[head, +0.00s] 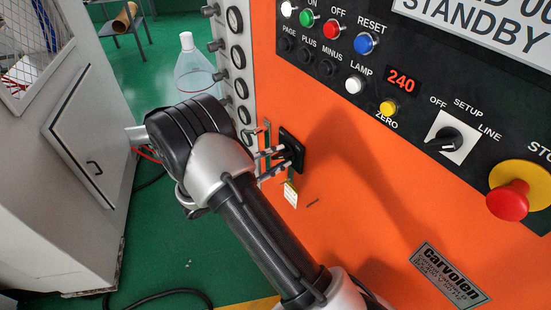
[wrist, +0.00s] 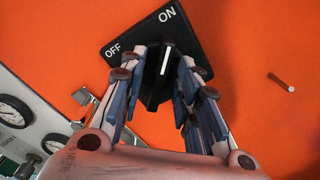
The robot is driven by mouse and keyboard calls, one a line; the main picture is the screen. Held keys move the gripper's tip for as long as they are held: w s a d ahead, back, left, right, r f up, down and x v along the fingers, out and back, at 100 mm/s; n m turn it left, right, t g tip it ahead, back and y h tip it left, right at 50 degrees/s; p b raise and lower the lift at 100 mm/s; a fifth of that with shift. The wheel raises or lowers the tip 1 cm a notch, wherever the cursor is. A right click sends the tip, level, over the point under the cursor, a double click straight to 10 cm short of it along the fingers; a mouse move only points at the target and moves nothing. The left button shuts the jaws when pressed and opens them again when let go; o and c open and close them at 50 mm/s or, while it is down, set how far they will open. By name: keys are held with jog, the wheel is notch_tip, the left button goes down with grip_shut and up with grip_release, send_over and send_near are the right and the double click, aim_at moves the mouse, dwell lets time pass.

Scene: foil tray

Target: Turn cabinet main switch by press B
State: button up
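The main switch is a black square plate (head: 287,139) on the orange cabinet front, partly behind my gripper in the head view. In the wrist view its plate (wrist: 128,42) carries white OFF and ON marks and sits tilted. The black knob (wrist: 160,88) has a white pointer line that points up, toward ON. My gripper (wrist: 167,62) has one finger on each side of the knob, spread apart. Whether the fingertips touch the knob I cannot tell. In the head view my gripper (head: 280,160) reaches the switch from the left.
A small pin (wrist: 281,82) sticks out to the right. A column of gauges (head: 237,55) stands to the left. Buttons, a selector (head: 450,138) and a red stop button (head: 508,200) are at upper right.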

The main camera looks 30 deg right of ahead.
grip_shut()
dwell(0.5)
jog(key=n+p, duration=0.2)
jog(key=n, duration=0.1)
jog(key=shift+r, duration=0.15)
jog(key=n+p, duration=0.2)
jog(key=n, duration=0.2)
jog(key=shift+w+n+p, duration=0.1)
jog(key=shift+n+p, duration=0.2)
jog(key=shift+p, duration=0.05)
jog(key=n+p, duration=0.2)
jog(key=n, duration=0.3)
jog(key=shift+w+n+p, duration=0.1)
jog(key=shift+n+p, duration=0.75)
jog(key=shift+n, duration=1.85)
